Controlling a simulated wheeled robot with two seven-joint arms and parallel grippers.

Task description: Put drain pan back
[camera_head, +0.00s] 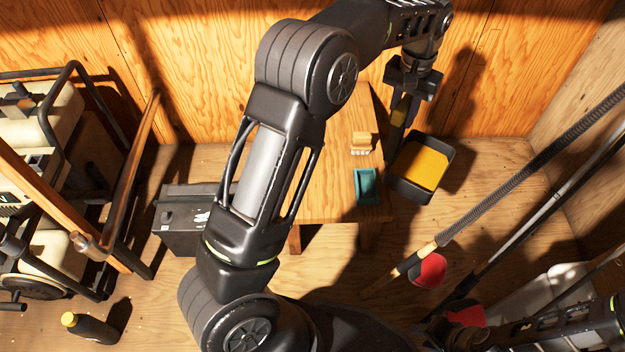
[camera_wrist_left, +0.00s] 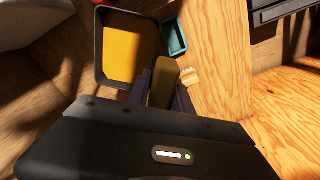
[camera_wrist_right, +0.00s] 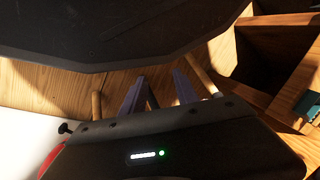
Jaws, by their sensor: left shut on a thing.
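A dark, rectangular pan with a yellow-orange inside (camera_head: 403,188), probably the drain pan, is just right of the wooden bench. The same pan shows in the left wrist view (camera_wrist_left: 101,40), left of my fingers. My left gripper (camera_head: 392,150) hangs beside its left side, pointing down. In the left wrist view it is shut on an olive-brown piece (camera_wrist_left: 166,82); I cannot tell whether this piece is joined to the pan. My right gripper is low at the right in the head view, partly hidden; in the right wrist view its fingers (camera_wrist_right: 160,90) are apart and empty.
The wooden bench (camera_head: 330,190) carries a teal tray (camera_head: 366,186) and a small tan brush-like item (camera_head: 361,142). A dark box (camera_head: 180,230) and a bottle (camera_head: 90,328) stand on the floor at left. Long poles and a red item (camera_head: 430,269) crowd the right side.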

